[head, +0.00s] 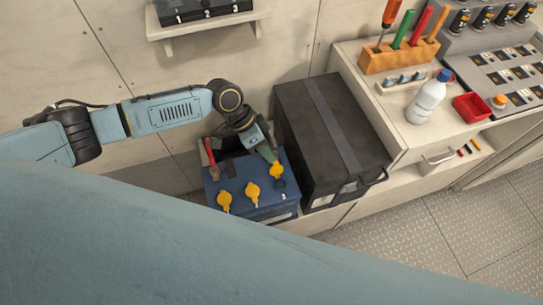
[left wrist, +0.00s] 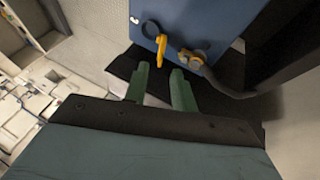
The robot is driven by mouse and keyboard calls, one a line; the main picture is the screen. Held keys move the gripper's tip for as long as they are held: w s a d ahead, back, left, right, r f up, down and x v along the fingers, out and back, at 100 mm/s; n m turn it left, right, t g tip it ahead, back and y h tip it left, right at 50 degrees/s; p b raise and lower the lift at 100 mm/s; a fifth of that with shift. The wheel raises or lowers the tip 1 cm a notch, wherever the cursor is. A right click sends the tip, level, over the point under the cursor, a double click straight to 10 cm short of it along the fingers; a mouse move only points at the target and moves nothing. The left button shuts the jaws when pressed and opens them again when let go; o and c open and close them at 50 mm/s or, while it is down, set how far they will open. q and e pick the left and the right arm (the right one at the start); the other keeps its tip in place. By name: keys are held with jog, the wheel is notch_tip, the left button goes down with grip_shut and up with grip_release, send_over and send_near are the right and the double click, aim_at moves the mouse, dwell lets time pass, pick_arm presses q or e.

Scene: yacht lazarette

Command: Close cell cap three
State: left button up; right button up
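A blue battery (head: 240,212) sits on a low ledge, with three yellow cell caps on its top. Caps one (head: 224,199) and two (head: 252,191) look seated. Cap three (head: 276,170) lies beside a dark round hole (head: 279,185) near the number 3, so it stands open. In the left wrist view cap three (left wrist: 161,50) hangs next to the dark hole (left wrist: 151,28). My left gripper (head: 269,155) is at the battery's back right corner, just behind cap three. Its green fingers (left wrist: 160,80) are apart with nothing between them. My right gripper is not in view.
A large black strapped case (head: 325,130) stands close right of the battery. A red terminal clamp (head: 210,152) is at its back left; a brass terminal with black cable (left wrist: 192,58) is near cap three. A counter right holds a bottle (head: 428,98) and red bin (head: 472,107).

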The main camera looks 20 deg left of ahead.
aim_at(276, 168)
pick_arm(q)
jog(key=shift+x, duration=1.65)
grip_shut()
